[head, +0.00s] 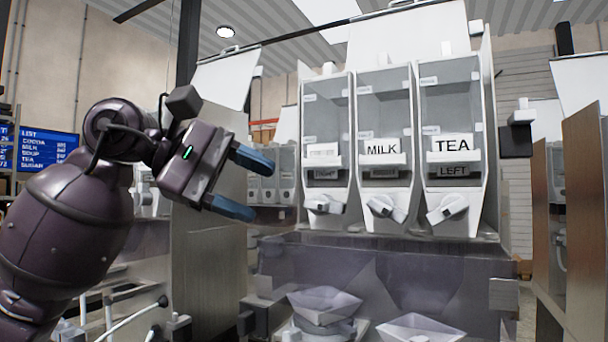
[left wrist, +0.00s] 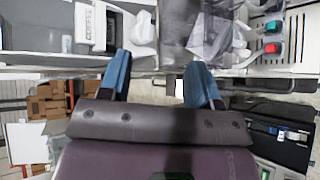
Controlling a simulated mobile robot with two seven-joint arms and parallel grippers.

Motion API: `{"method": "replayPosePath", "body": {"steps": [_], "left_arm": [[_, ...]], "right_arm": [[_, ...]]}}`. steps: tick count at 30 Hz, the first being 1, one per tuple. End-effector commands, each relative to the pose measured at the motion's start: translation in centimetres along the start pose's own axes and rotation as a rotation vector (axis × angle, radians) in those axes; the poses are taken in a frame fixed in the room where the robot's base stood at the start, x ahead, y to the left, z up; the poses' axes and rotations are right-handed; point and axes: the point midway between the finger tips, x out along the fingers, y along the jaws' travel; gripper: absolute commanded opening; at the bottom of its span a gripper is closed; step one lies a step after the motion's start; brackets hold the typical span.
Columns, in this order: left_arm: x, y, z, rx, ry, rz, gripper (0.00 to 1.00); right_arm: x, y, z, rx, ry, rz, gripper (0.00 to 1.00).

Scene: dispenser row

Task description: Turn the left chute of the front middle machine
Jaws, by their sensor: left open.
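The front middle machine (head: 395,60) is a white dispenser with three clear-fronted chutes side by side. The picture's right chute has a TEA card (head: 453,147) and a dark tag reading LEFT (head: 454,171). Its white knob (head: 447,208) sits tilted at the bottom. The middle chute has a MILK card (head: 383,149) and a tilted knob (head: 386,207). The picture's left chute has a card too small to read and a knob (head: 324,204). My left gripper (head: 262,187) is open and empty, left of the machine. In the left wrist view, its blue fingers (left wrist: 160,62) are apart, near a white knob (left wrist: 145,35).
A blue list screen (head: 48,149) hangs at the far left. Pale angular trays (head: 325,302) stand below the chutes, with another (head: 413,327) to the right. A panel (head: 208,230) stands behind my left arm. Another machine (head: 580,200) stands at the right edge.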

Motion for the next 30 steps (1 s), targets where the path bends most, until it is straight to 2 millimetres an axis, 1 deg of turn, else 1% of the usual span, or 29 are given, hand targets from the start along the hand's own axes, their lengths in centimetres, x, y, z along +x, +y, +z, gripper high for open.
{"method": "replayPosePath", "body": {"steps": [1, 4, 8, 14, 23, 30], "left_arm": [[-0.1, 0.5, 1.2, -0.039, 0.041, -0.012, 0.57], [0.4, 0.6, 2.1, -0.154, 0.124, -0.027, 0.57], [0.9, 0.6, 3.2, -0.301, 0.233, -0.023, 0.57], [1.4, 0.6, 4.7, -0.525, 0.392, 0.033, 0.57], [1.5, 0.7, 6.7, -0.844, 0.582, 0.221, 0.57], [1.3, 0.8, 8.3, -1.087, 0.66, 0.443, 0.57]], "right_arm": [[-0.4, 0.1, -0.8, 0.001, 0.013, 0.003, 0.43], [-0.8, 0.2, -1.3, 0.004, 0.021, 0.005, 0.43], [-1.2, 0.2, -2.5, 0.006, 0.042, 0.007, 0.43], [-2.1, 0.3, -3.6, 0.012, 0.061, 0.011, 0.43], [-3.4, 0.6, -5.2, 0.022, 0.079, 0.018, 0.43], [-4.5, 0.7, -6.0, 0.03, 0.081, 0.023, 0.43]]}}
